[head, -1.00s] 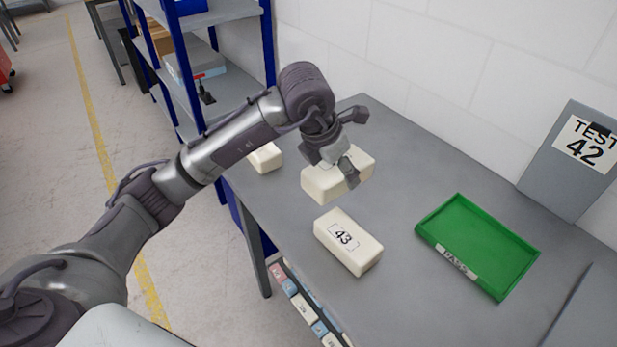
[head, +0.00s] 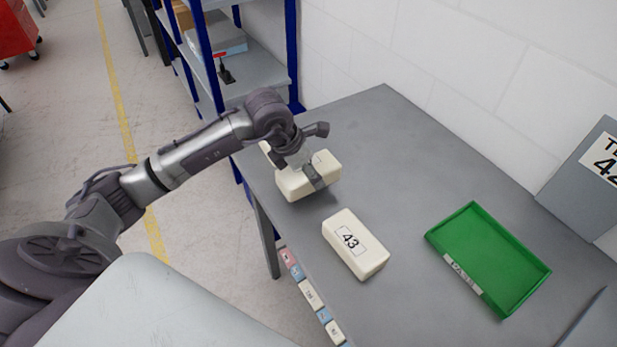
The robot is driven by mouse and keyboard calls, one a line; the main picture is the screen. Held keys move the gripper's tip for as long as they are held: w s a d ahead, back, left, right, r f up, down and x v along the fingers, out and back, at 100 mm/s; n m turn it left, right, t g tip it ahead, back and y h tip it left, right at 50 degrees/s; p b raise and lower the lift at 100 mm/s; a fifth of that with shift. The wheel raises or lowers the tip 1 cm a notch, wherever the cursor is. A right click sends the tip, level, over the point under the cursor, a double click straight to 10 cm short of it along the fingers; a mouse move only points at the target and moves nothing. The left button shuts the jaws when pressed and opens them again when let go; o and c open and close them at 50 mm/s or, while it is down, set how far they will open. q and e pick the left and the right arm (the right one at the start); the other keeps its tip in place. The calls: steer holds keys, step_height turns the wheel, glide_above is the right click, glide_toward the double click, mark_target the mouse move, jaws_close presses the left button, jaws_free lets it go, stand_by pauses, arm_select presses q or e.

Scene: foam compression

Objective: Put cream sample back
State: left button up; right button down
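A plain cream block (head: 294,187) is in my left gripper (head: 315,158) at the table's left side. One finger lies across its near face; the rest of the grip is partly hidden by the hand. Whether the block touches the table is hard to tell. A second cream block (head: 368,262), labelled 43, lies on the table nearer the front, apart from the gripper. A third cream block (head: 265,147) shows only a sliver behind my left wrist. My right gripper is not in view.
An empty green tray (head: 487,258) sits on the right of the grey table (head: 400,150). A grey sign panel (head: 583,180) stands at the right edge. A blue-framed shelf (head: 262,75) is beyond the table's left end. The table's middle and back are clear.

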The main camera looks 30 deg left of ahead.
arm_select(q)
step_height(320, 180, down, 3)
steer(key=shift+f+p, duration=0.2)
steer(key=shift+p, duration=0.3)
steer(key=shift+f, duration=0.2)
steer(key=o, duration=0.8)
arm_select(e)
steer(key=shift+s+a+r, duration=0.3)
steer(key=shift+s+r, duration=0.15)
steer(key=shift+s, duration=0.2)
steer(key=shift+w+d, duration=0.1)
arm_select(q)
steer(key=shift+r, duration=0.25)
steer(key=b+v, duration=0.2)
steer(key=v, duration=0.9)
steer(key=shift+s+a+r, duration=0.1)
steer(key=shift+s+r, duration=0.05)
steer(key=shift+r, duration=0.25)
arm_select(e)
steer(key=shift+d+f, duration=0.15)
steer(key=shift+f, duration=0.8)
